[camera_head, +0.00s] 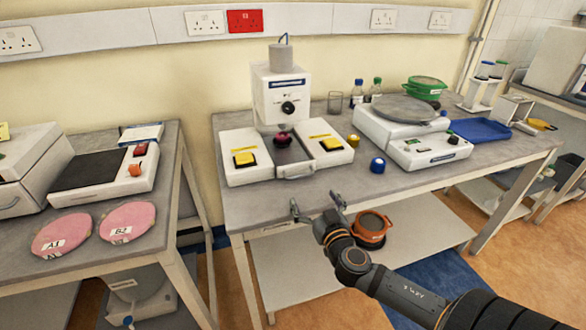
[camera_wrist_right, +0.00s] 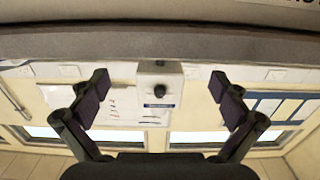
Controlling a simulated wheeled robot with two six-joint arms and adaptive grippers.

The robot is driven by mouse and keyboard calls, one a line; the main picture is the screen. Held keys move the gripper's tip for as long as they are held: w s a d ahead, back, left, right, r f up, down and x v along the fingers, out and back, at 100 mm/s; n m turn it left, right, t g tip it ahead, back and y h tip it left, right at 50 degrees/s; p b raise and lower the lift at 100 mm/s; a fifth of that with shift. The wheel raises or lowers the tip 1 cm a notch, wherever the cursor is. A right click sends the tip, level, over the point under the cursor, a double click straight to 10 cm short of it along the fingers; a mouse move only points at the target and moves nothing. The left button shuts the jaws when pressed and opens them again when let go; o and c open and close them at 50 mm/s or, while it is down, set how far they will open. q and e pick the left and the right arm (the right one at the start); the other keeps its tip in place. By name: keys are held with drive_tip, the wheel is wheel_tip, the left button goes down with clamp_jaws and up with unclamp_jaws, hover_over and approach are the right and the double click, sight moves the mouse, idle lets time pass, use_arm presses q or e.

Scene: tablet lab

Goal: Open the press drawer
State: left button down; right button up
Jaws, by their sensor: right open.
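The press (camera_head: 282,95) is a white machine with a dark knob, standing at the back of the middle table. Its low base has two yellow buttons, one on each side. Between them is the drawer (camera_head: 292,150), a dark grey panel with a small handle (camera_head: 296,171) at its front edge. The drawer looks shut. My right gripper (camera_head: 318,204) is open and empty in front of the table's front edge, apart from the handle. In the right wrist view, its fingers (camera_wrist_right: 161,98) are spread wide, with the press head (camera_wrist_right: 160,87) upside down between them. My left gripper is out of view.
A round sieve shaker (camera_head: 402,110), a blue tray (camera_head: 480,131) and a blue-capped jar (camera_head: 377,165) are right of the press. An orange-brown bowl (camera_head: 371,229) is below, beside my right wrist. The left table (camera_head: 90,255) holds pink discs. The tabletop before the drawer is clear.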

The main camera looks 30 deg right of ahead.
sight(301, 175)
drive_tip(key=shift+s+a+r, duration=0.1)
drive_tip(key=shift+r, duration=0.2)
drive_tip(key=shift+s+r, duration=0.1)
drive_tip(key=shift+r, duration=0.25)
drive_tip(key=x, duration=0.3)
drive_tip(key=shift+r+p, duration=0.1)
drive_tip(key=shift+p, duration=0.25)
drive_tip(key=p+x, duration=0.1)
drive_tip(key=x, duration=0.5)
drive_tip(key=shift+w+p, duration=0.3)
drive_tip(key=shift+w, duration=0.1)
drive_tip(key=shift+w+f, duration=0.1)
drive_tip(key=shift+f, duration=0.1)
drive_tip(key=shift+c, duration=0.8)
drive_tip(key=c, duration=1.2)
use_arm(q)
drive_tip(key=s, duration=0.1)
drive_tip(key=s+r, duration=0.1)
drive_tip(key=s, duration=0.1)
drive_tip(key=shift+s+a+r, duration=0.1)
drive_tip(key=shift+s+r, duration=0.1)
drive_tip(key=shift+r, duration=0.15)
